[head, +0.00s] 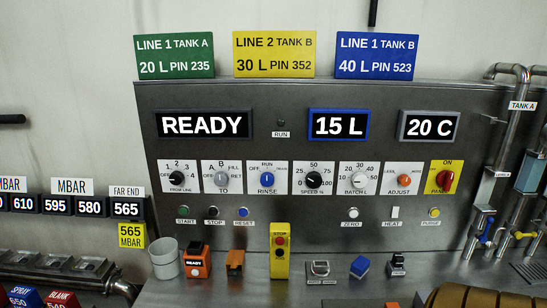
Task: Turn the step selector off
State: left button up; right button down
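No knob carries a readable "step" label. The blue knob (267,179) has a white plate marked RUN at the top, OFF at the left and RINSE below. Its pointer looks roughly vertical, but it is too small to tell its exact setting. The black knob (178,178) marked FROM LINE also has an OFF mark beside numbers. The grey knob (221,179) marked TO stands between them. Neither of my grippers shows in the head view.
The steel panel also bears a speed knob (314,180), a batch knob (359,180), an orange adjust knob (404,180) and a red panel switch (445,181). Push buttons sit below. A yellow stop box (280,252) stands on the ledge. Pipes (507,130) run at the right.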

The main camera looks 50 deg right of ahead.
aim_at(267, 179)
jog(key=z, duration=2.25)
